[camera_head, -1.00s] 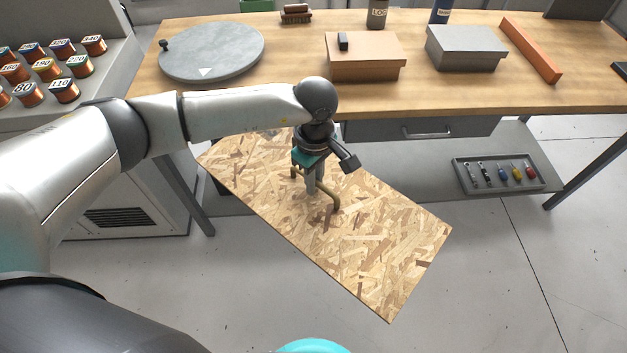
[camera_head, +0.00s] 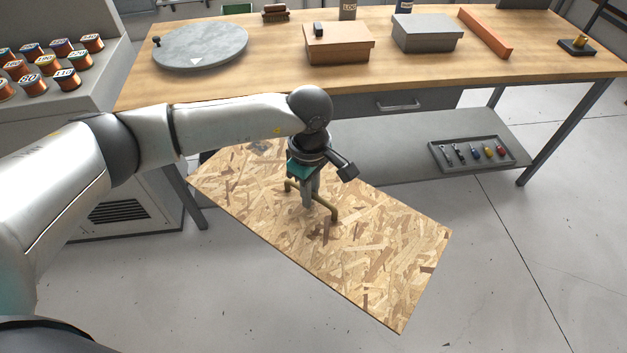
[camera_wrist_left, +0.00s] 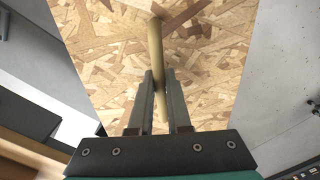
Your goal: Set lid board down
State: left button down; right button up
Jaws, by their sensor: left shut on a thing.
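The lid board (camera_head: 380,250) is a large rectangle of pressed wood chips with a brass bar handle (camera_head: 325,208) on its top face. It lies slantwise in front of the workbench in the head view. My left gripper (camera_head: 308,203) is shut on the handle from above. In the left wrist view the two fingers (camera_wrist_left: 160,85) stand on either side of the handle bar (camera_wrist_left: 156,50), with the board (camera_wrist_left: 215,50) behind it. I cannot tell whether the board touches anything beneath it. My right gripper is not in view.
The wooden workbench (camera_head: 280,72) carries a round grey disc (camera_head: 205,45), a cardboard box (camera_head: 338,45), a grey box (camera_head: 427,35) and an orange bar (camera_head: 485,32). A tool tray (camera_head: 472,152) sits on the lower shelf (camera_head: 400,165). Spools stand at left. The floor (camera_head: 500,270) at right is clear.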

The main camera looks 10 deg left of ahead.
aim_at(300, 210)
pick_arm(q)
jog(key=shift+s+d+r, duration=0.1)
jog(key=shift+d, duration=0.05)
jog(key=s+a+r+m, duration=0.2)
jog(key=s+r+m, duration=0.2)
jog(key=r+m, duration=0.2)
jog(key=s+a+r+m, duration=0.3)
jog(key=r+m, duration=0.4)
jog(key=r, duration=0.3)
jog(key=shift+s+r, duration=0.25)
jog(key=shift+s, duration=0.25)
jog(key=shift+a, duration=0.25)
